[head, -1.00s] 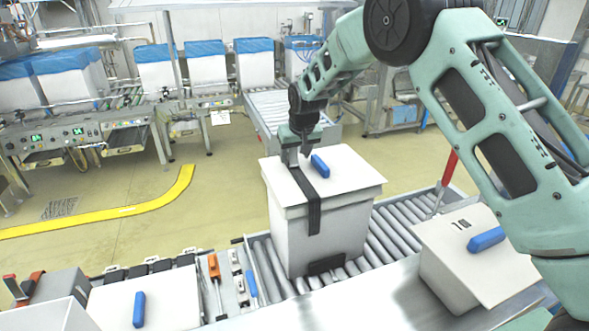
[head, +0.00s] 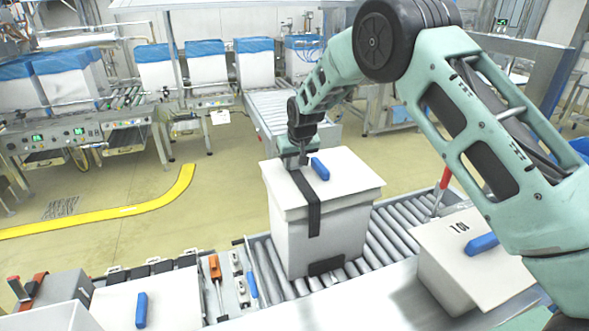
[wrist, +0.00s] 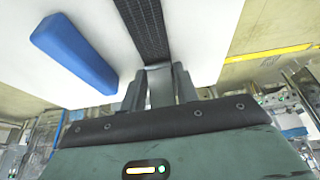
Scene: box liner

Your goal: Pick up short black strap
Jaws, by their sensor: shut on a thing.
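The short black strap (head: 313,208) lies across the lid of the white box (head: 340,235) and hangs down its front side in the head view. In the wrist view the strap (wrist: 147,30) runs along the white lid to between the fingers. My gripper (wrist: 160,88) is shut on the strap's far end at the box's back edge. In the head view my gripper (head: 297,165) is at the far left edge of the lid, and its fingertips are partly hidden.
A blue block (head: 320,168) lies on the lid close to my gripper; it also shows in the wrist view (wrist: 72,52). The box stands on a roller conveyor (head: 390,245). Another lidded white box (head: 450,265) stands at the right. An orange-handled tool (head: 214,267) lies front left.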

